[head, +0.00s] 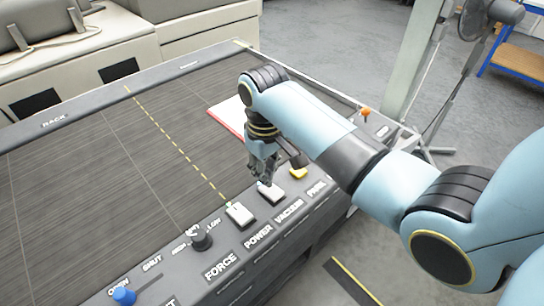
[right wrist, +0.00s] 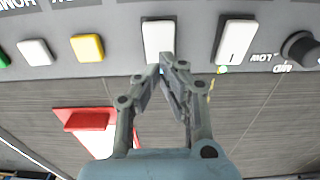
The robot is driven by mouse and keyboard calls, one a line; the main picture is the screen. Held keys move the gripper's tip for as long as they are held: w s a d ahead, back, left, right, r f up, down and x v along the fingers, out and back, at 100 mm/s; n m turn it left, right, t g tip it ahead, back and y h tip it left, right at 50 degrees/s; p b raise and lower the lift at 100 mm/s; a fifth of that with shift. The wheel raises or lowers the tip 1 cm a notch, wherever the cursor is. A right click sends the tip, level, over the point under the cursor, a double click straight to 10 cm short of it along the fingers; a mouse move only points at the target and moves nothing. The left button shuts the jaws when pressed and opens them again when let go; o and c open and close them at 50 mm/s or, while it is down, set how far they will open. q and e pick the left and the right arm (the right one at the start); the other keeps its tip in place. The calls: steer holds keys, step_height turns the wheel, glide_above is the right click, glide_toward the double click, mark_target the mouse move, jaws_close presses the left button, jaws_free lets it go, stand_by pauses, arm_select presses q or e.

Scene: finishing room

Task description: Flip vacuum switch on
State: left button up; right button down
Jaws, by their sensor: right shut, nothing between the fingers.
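The vacuum switch (head: 271,192) is a white rocker on the dark front panel, above the VACUUM label (head: 289,210). It also shows in the right wrist view (right wrist: 158,36) at top centre. My right gripper (head: 265,182) is shut and empty, pointing down at the far edge of this switch. In the right wrist view its fingertips (right wrist: 166,62) meet at the switch's lower edge and overlap it. I cannot tell whether they touch it. The fingers hide part of that edge and any lamp there. My left gripper is not in view.
The power switch (head: 240,214), with a small green light beside it, stands left of the vacuum switch. A yellow button (head: 298,172) is to the right. A black knob (head: 201,239) and blue-tipped lever (head: 124,296) are farther left. A red-edged white piece (head: 228,115) lies on the table.

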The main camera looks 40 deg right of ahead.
steer(key=shift+r, duration=2.35)
